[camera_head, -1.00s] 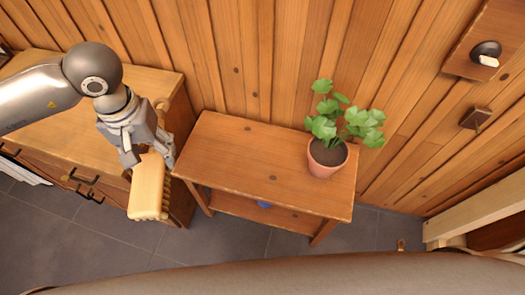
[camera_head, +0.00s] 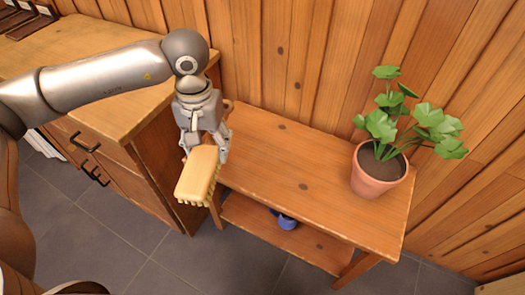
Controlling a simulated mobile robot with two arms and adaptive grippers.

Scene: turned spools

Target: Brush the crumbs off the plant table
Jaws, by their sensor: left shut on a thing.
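The plant table (camera_head: 290,165) is a small wooden table against the plank wall, with a lower shelf. A green plant in a terracotta pot (camera_head: 380,178) stands at its right end. My left gripper (camera_head: 206,143) is shut on a wooden brush (camera_head: 197,176) with pale bristles along its edge. The brush is in the air by the table's left end, and I cannot tell if it touches the table. No crumbs can be made out on the top; the few dark spots look like wood knots. My right gripper is not in view.
A wooden cabinet (camera_head: 105,85) with dark-handled drawers stands left of the table, with a gap between them. A blue object (camera_head: 286,220) lies on the table's lower shelf. The grey tiled floor (camera_head: 235,262) in front is clear.

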